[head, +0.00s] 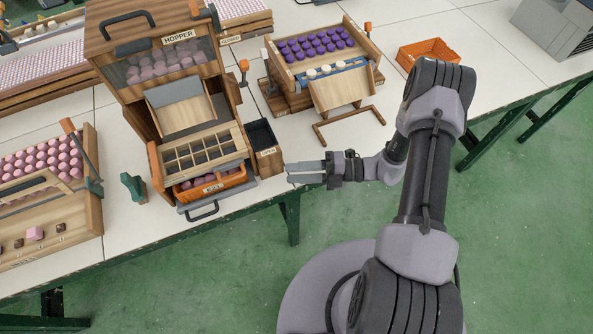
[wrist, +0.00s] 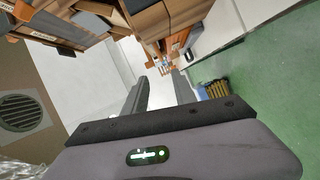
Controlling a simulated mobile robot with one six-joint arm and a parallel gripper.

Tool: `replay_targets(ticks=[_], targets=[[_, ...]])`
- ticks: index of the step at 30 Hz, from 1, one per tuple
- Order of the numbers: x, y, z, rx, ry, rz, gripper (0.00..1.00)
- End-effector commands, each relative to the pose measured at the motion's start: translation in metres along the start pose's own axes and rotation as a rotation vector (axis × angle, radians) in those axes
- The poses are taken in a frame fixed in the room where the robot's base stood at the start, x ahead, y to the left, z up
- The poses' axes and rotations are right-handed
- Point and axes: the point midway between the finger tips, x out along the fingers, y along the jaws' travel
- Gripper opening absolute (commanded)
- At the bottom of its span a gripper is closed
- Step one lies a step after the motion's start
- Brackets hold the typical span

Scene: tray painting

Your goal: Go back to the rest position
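My gripper (head: 291,173) is at the front edge of the white table, to the right of the hopper station, with its fingers pointing left. In the wrist view my gripper (wrist: 159,78) shows two dark fingers spread apart with nothing between them. My arm reaches in from the right side of the head view, over the green floor. No mark of the rest position shows in either view.
The wooden hopper (head: 165,55) holds pink pieces, with a divided tray (head: 203,152) and an orange bin (head: 211,185) at its front. A small dark box (head: 263,146) stands close to my fingers. A rack with purple pieces (head: 318,45) and an orange crate (head: 428,52) stand behind.

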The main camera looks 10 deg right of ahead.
Motion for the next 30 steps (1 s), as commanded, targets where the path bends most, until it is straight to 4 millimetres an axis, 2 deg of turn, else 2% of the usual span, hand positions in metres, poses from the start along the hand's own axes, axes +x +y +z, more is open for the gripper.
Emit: replay_targets(ticks=[7,10,14,15,18,24,28,29,30], targets=[[0.0,0.002,0.0,-0.012,0.004,-0.005,0.33],[0.001,0.026,-0.004,-0.172,0.068,-0.071,0.33],[0.0,0.09,-0.032,-0.684,0.293,-0.263,0.33],[-0.002,0.108,-0.046,-0.865,0.381,-0.324,0.33],[-0.009,0.145,-0.081,-1.311,0.612,-0.465,0.33],[-0.039,0.193,-0.143,-2.147,1.142,-0.723,0.33],[-0.059,0.211,-0.169,-2.532,1.482,-0.876,0.33],[-0.062,0.215,-0.172,2.576,-1.536,0.899,0.33],[-0.066,0.218,-0.176,2.475,-1.512,0.877,0.33]])
